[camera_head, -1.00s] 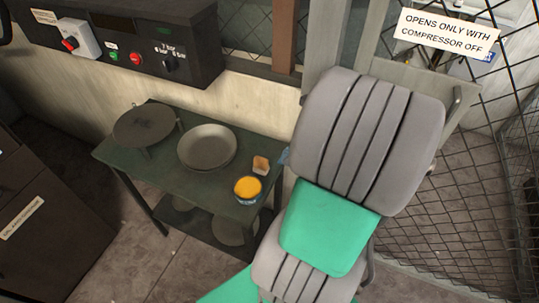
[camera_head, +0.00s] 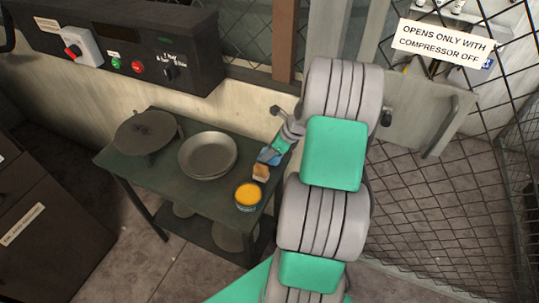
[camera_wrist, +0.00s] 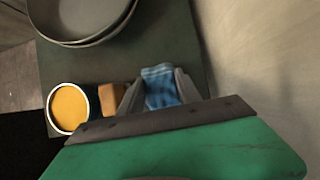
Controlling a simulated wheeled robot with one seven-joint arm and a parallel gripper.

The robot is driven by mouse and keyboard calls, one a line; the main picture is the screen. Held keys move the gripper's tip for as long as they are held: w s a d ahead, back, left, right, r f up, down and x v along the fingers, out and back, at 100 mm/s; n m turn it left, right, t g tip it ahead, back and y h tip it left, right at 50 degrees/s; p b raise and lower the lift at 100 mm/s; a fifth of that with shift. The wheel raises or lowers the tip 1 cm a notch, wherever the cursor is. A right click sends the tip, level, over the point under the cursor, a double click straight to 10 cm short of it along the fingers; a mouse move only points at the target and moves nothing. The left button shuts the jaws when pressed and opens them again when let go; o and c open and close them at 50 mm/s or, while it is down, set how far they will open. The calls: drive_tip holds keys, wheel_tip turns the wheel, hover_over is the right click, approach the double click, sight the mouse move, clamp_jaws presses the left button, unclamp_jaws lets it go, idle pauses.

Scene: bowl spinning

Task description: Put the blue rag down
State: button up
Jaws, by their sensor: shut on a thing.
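The blue rag (camera_wrist: 161,86) is between the two fingers of my gripper (camera_wrist: 158,92) in the wrist view. My gripper is shut on it. In the head view the rag (camera_head: 268,157) shows at the tip of my gripper (camera_head: 272,153), at the right edge of the dark green table (camera_head: 180,190). The rag is right beside a small tan block (camera_head: 261,173). I cannot tell whether the rag touches the table top.
An open tin with yellow-orange contents (camera_head: 248,196) stands at the table's front right corner. A grey bowl (camera_head: 208,155) and a dark round plate on a stand (camera_head: 146,131) are further left. A wall (camera_wrist: 260,60) is close to my gripper.

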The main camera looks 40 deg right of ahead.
drive_tip(key=shift+f+p, duration=0.6)
drive_tip(key=shift+s+f, duration=0.1)
drive_tip(key=shift+f, duration=0.35)
drive_tip(key=shift+f, duration=0.1)
drive_tip(key=o, duration=1.2)
drive_tip(key=shift+f, duration=0.1)
